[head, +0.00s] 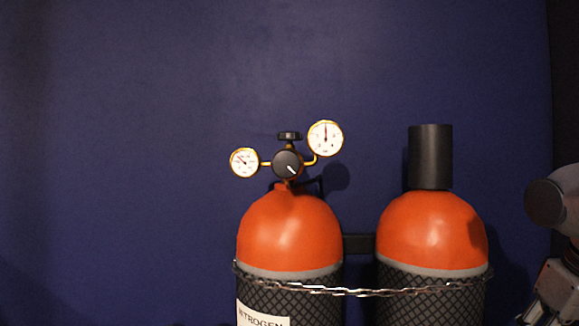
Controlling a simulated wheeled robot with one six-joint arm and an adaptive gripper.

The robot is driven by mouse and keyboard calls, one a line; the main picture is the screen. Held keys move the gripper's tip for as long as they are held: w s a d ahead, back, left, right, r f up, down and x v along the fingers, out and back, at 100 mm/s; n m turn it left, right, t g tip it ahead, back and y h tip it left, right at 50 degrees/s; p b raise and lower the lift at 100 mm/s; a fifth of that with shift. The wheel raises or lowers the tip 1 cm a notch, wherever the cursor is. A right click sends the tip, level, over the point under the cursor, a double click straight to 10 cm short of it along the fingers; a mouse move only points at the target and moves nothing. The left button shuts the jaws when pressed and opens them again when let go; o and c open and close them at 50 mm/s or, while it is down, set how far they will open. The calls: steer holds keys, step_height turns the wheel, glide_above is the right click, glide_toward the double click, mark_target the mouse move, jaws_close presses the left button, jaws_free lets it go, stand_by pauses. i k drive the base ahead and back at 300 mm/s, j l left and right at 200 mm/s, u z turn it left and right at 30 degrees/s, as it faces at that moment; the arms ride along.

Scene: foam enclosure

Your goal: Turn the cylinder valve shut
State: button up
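The left gas cylinder (290,232) is orange with black netting and a label reading "NITROGEN". A small black handwheel (289,135) sits at the top of its valve. Below it is a round black knob (287,163) with a white mark, on the regulator between two gauges. The left gauge (244,162) is smaller and lower than the right gauge (326,138). Whether the valve is open or shut cannot be told.
A second orange cylinder (432,235) stands to the right with a tall black cap (430,157). A metal chain (360,291) runs across the front of both cylinders. A dark bracket (358,244) shows between them. The blue wall (130,130) is behind; the left side is clear.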

mark_target(290, 136)
steer(key=u, duration=0.65)
steer(key=j+z, duration=0.2)
steer(key=j, duration=0.25)
steer(key=k+j+z, duration=0.1)
steer(key=j+z, duration=0.15)
steer(key=j, duration=0.15)
steer(key=k+j+z, duration=0.2)
steer(key=j, duration=0.2)
steer(key=l+u, duration=0.2)
steer(key=l, duration=0.2)
